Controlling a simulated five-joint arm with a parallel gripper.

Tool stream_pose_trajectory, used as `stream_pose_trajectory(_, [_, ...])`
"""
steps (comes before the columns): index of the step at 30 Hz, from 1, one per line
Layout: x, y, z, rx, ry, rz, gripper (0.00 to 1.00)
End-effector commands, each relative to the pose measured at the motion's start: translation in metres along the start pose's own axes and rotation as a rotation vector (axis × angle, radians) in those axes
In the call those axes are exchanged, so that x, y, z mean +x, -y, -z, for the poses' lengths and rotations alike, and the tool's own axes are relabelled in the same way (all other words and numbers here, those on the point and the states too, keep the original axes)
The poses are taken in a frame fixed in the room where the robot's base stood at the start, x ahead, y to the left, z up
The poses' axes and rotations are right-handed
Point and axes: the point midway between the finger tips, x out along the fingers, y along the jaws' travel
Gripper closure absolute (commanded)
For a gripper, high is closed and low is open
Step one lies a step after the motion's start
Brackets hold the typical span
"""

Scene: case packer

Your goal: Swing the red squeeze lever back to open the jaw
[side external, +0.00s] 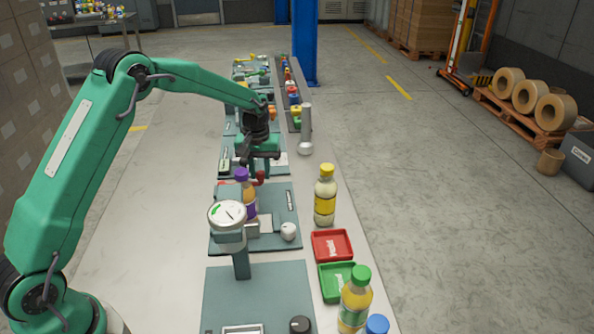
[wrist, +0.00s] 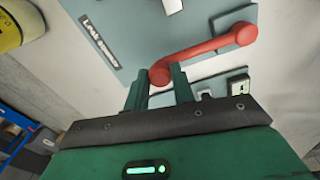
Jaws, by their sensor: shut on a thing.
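The red lever (wrist: 205,46) is a rounded bar with a thick pivot end at the upper right and a knob at the lower left, on a grey-teal plate (wrist: 130,40) in the wrist view. My gripper (wrist: 160,88) has its two dark green fingers closed around the knob end. In the side external view my gripper (side external: 262,158) reaches down over the bench plates, and a little of the red lever (side external: 260,177) shows just below it. The jaw that the lever works cannot be made out clearly.
A purple-capped bottle (side external: 249,199) and a round white gauge (side external: 227,215) stand close in front of my gripper. A yellow-capped bottle (side external: 325,196), a red tray (side external: 331,246) and a green tray (side external: 330,283) are at the right. The bench strip (side external: 140,225) on the left is clear.

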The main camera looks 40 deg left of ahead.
Motion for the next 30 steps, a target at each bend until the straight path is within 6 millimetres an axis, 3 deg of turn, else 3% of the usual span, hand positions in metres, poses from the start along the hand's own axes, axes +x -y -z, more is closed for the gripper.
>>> stream_pose_trajectory(4, [0.000, 0.003, -0.002, -0.002, 0.010, 0.006, 1.00])
stream_pose_trajectory(5, [0.000, 0.003, -0.002, -0.002, 0.010, 0.006, 0.71])
stream_pose_trajectory(8, [0.000, 0.003, -0.002, -0.002, 0.009, 0.005, 0.53])
stream_pose_trajectory(20, [-0.003, 0.001, -0.001, -0.002, 0.004, 0.002, 0.53])
stream_pose_trajectory(30, [-0.037, 0.001, 0.000, -0.002, 0.002, 0.001, 0.53])
